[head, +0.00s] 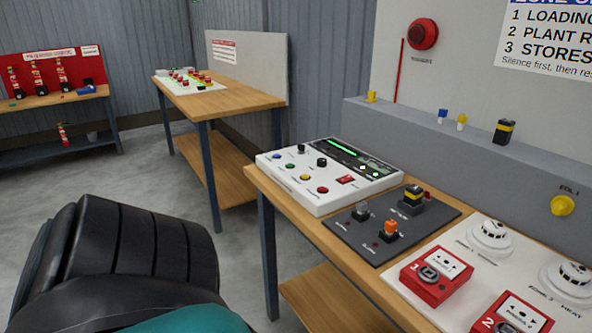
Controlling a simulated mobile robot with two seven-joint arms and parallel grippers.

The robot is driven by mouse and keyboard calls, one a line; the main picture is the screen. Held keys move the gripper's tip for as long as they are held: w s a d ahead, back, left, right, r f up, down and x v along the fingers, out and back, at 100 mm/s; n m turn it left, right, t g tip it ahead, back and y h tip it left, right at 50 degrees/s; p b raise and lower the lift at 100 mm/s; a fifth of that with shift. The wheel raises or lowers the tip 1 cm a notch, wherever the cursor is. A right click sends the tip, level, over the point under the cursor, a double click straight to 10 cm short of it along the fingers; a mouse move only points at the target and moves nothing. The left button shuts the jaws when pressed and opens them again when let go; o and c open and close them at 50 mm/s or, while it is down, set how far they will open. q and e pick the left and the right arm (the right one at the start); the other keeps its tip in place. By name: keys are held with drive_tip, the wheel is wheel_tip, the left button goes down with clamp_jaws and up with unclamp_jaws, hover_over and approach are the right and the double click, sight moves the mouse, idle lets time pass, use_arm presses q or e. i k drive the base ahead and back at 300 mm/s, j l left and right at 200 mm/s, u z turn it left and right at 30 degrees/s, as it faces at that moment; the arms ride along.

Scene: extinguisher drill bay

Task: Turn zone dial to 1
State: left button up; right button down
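A white sloped control panel (330,192) sits on the near wooden bench. It has two small black knobs, one at the back left (301,149) and one nearer its middle (322,162). Their labels are too small to read, so I cannot tell which is the zone dial or where it points. The panel also has blue, green, yellow and red buttons, a red switch (346,180) and a dark display with a green bar (336,145). Neither gripper is in view. A large black arm link of mine fills the lower left, apart from the panel.
A dark plate (345,240) with an orange switch (390,229) lies right of the panel. Red call points (436,273) and white detectors (491,236) stand on a white board. A grey ledge (400,118) runs behind. Another bench (215,104) stands farther back; floor between is clear.

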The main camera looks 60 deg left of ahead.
sight(321, 162)
drive_tip(key=u, duration=1.75)
drive_tip(key=j+u, duration=0.1)
drive_tip(key=i, duration=0.05)
